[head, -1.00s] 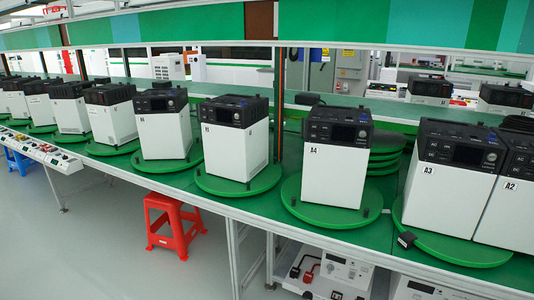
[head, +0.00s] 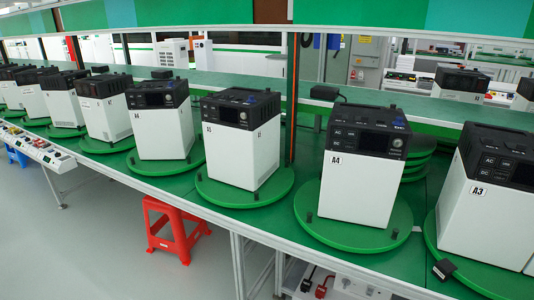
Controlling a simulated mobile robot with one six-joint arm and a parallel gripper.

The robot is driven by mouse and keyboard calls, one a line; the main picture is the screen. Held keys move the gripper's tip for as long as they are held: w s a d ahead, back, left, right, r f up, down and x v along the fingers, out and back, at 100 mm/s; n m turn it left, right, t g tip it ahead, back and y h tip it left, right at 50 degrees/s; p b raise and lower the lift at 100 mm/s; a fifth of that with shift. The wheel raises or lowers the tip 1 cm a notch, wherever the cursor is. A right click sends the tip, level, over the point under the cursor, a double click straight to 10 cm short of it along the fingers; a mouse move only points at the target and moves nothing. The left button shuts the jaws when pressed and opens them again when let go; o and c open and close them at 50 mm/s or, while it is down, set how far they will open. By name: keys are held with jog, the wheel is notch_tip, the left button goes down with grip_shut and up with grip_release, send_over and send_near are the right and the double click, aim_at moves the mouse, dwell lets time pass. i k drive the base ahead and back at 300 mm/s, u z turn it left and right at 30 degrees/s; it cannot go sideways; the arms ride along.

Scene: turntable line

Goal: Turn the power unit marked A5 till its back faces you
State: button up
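The power unit that appears to be A5 (head: 230,153) is a white box with a black top and a black upper panel with a small screen. Its small mark is hard to read; it stands just left of the unit marked A4 (head: 355,185). It sits upright on a round green turntable (head: 236,197). Its screen face is toward me, angled to the left, and its right side with a vent also shows. Its back is hidden. A blue piece (head: 251,98) shows on its top. My gripper is not in view.
The unit marked A3 (head: 488,213) stands at the right on its own turntable. Several similar units continue leftward along the green bench. A red stool (head: 174,228) stands on the floor under the bench edge. Grey floor (head: 80,250) at lower left is clear.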

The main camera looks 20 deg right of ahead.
aim_at(279, 182)
jog(key=u, duration=0.55)
jog(key=i, duration=1.25)
jog(key=u, duration=0.4)
